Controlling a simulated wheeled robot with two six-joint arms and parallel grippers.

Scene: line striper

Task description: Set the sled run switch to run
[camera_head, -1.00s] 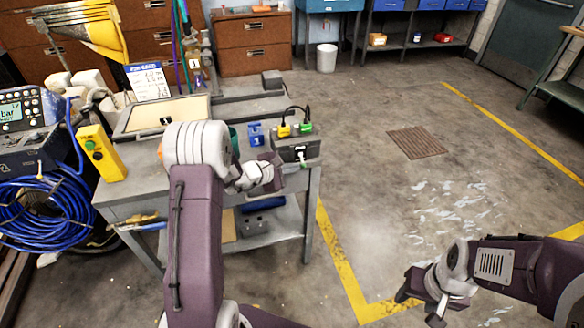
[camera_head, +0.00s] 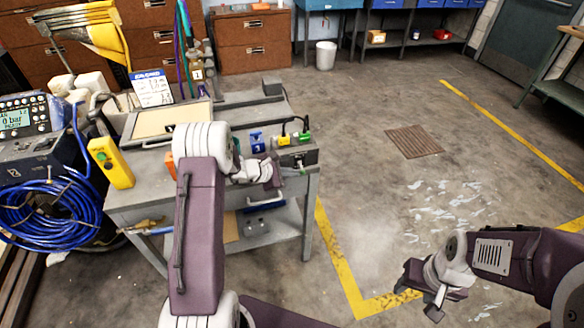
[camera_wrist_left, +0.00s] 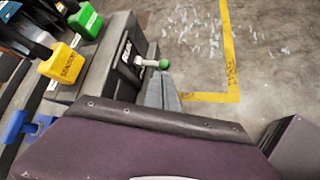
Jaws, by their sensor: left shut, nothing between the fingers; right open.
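In the left wrist view, a metal lever (camera_wrist_left: 145,62) with a green ball tip (camera_wrist_left: 164,65) sticks out from the box's face, beside white lettering too blurred to read surely. My left gripper (camera_head: 272,174) is shut and empty, just in front of and left of the box; contact with the lever cannot be told. Its dark body fills the lower wrist view. My right gripper (camera_head: 432,296) is open and empty over the floor at right.
A blue block (camera_head: 257,142) stands left of the box. A framed panel (camera_head: 168,118) and yellow pendant (camera_head: 111,163) are further left, with coiled blue hose (camera_head: 45,212) beside the bench. The floor right of the bench is open, with yellow lines and a drain grate (camera_head: 414,142).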

